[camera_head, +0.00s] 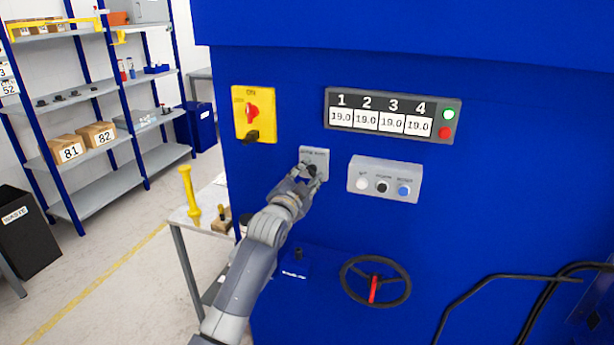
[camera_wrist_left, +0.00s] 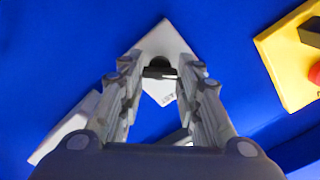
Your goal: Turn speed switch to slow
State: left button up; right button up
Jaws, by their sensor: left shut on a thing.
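The speed switch is a dark knob on a small light grey plate (camera_head: 316,155) on the blue machine front. My left gripper (camera_head: 311,172) is at this plate, with its fingers around the knob and shut on it. In the left wrist view the plate (camera_wrist_left: 165,38) appears tilted like a diamond, and the black knob (camera_wrist_left: 158,66) sits between the fingertips of the left gripper (camera_wrist_left: 160,73). The knob's pointing direction is mostly hidden by the fingers, and the plate's lettering is too small to read. My right gripper is not in view.
A yellow panel with a red switch (camera_head: 252,114) is up-left of the plate. A grey button box (camera_head: 384,180) is close on the right, below a numbered display panel (camera_head: 392,115). A handwheel (camera_head: 375,281) is lower right. A grey table (camera_head: 190,222) stands left.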

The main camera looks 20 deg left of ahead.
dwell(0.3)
pick_arm(q)
jog(key=o, duration=1)
jog(key=shift+o, duration=0.2)
jog(key=s, duration=1.2)
jog(key=shift+a, duration=0.2)
jog(key=shift+f, duration=0.1)
